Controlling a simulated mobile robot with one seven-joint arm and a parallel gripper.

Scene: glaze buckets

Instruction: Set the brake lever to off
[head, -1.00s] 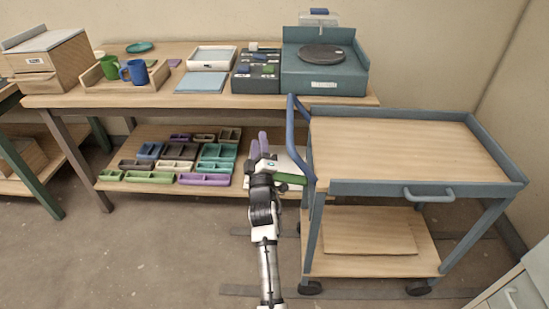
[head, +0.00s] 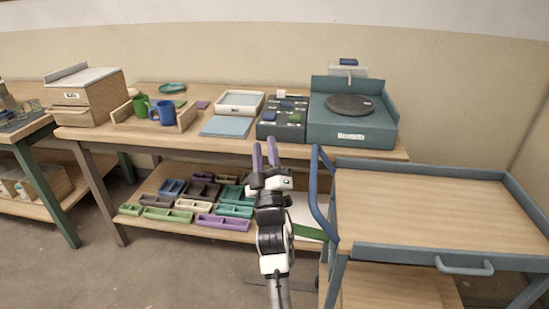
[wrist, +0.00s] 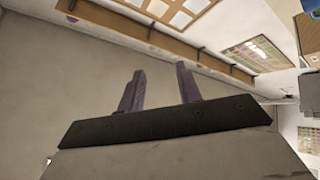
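I cannot make out a brake lever in any view. The blue-grey cart (head: 345,250) with a wooden top stands at the right, and its wheels are out of the head view. A teal wheel machine (head: 350,133) with a dark round turntable (head: 350,105) sits on the table. My gripper (head: 265,153) points up in front of the table, left of the cart's blue handle (head: 320,195). In the wrist view its two purple fingers (wrist: 160,85) stand apart with nothing between them.
The wooden table (head: 110,133) holds mugs, trays and a dark sorted box (head: 283,118). Its lower shelf (head: 150,190) carries several coloured bins. A white and green box (head: 305,225) is close behind my arm. The floor at the left front is clear.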

